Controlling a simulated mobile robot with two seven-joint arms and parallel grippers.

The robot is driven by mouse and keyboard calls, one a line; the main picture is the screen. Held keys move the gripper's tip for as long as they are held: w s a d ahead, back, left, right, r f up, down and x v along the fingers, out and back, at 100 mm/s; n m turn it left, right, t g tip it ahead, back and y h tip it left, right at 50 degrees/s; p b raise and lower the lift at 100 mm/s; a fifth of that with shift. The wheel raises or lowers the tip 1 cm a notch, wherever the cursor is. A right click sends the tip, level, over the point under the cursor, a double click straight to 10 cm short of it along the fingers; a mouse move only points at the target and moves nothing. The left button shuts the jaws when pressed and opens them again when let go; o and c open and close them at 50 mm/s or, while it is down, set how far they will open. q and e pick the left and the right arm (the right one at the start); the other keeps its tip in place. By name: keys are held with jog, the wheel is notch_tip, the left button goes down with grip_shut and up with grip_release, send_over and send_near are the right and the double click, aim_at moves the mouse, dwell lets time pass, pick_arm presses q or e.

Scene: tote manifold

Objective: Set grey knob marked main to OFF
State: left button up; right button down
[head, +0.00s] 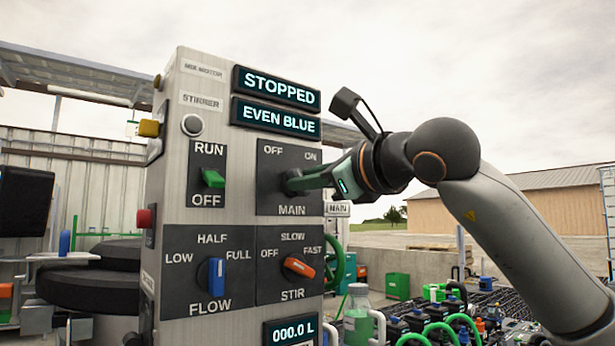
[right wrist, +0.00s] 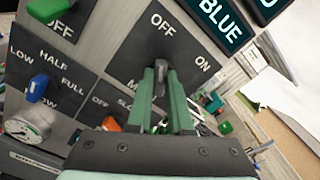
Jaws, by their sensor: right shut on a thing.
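The grey MAIN knob (right wrist: 160,77) sits on the dark square panel (head: 275,153) marked OFF at upper left, ON at upper right and MAIN below. My right gripper (head: 292,182) reaches in from the right and is shut on this knob. In the right wrist view the green fingers of my right gripper (right wrist: 161,88) lie on both sides of the knob. The fingers hide much of the knob, so I cannot tell which mark it points to. My left gripper is not in view.
Beside the MAIN panel are a green RUN/OFF switch (head: 213,178), a blue FLOW knob (head: 216,273) and an orange STIR knob (head: 299,267). Displays above read STOPPED (head: 276,89) and EVEN BLUE (head: 276,118). A bottle (head: 358,322) and green hoses stand at lower right.

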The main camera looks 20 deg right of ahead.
dwell(0.4)
jog(key=c, duration=0.8)
grip_release()
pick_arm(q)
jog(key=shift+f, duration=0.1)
pick_arm(e)
jog(key=shift+s, duration=0.1)
pick_arm(q)
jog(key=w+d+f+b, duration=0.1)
jog(key=b, duration=0.2)
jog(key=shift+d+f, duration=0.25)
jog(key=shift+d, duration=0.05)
pick_arm(e)
jog(key=v, duration=1.2)
jog(key=shift+s+d+r, duration=0.1)
jog(key=shift+s, duration=0.05)
